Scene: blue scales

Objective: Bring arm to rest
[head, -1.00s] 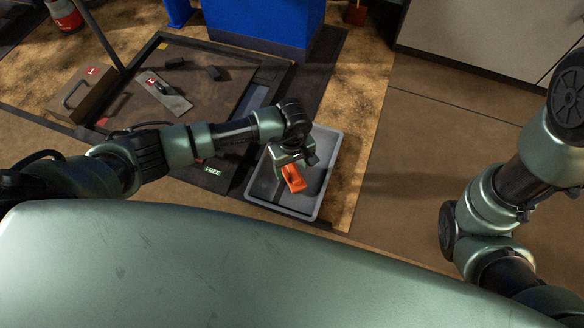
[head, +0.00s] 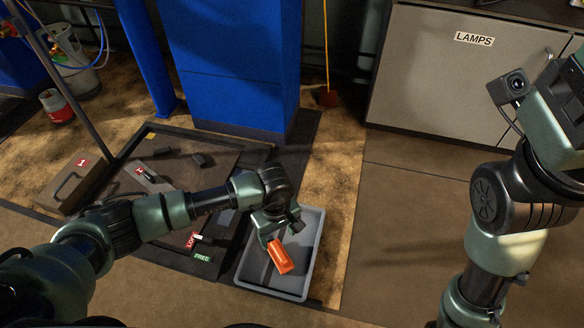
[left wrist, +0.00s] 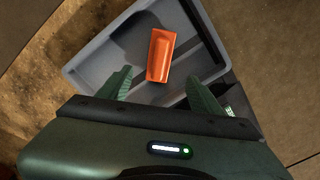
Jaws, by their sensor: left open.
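My left gripper (head: 276,238) is open above a grey tray (head: 308,262) on the floor. An orange block-like piece (head: 281,256) shows just below the gripper. In the left wrist view the orange piece (left wrist: 160,56) lies over the tray (left wrist: 84,71), ahead of and apart from the two spread green fingers (left wrist: 160,88). The fingers hold nothing. My right arm (head: 510,210) stands at the right of the head view; its fingertips are not seen.
A dark platform (head: 215,165) left of the tray carries a flat tool (head: 148,178), with a brown case (head: 72,186) beside it. A blue column (head: 235,65) stands behind. A cabinet labelled LAMPS (head: 470,85) is at the back right. The brown floor (head: 400,220) right of the tray is clear.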

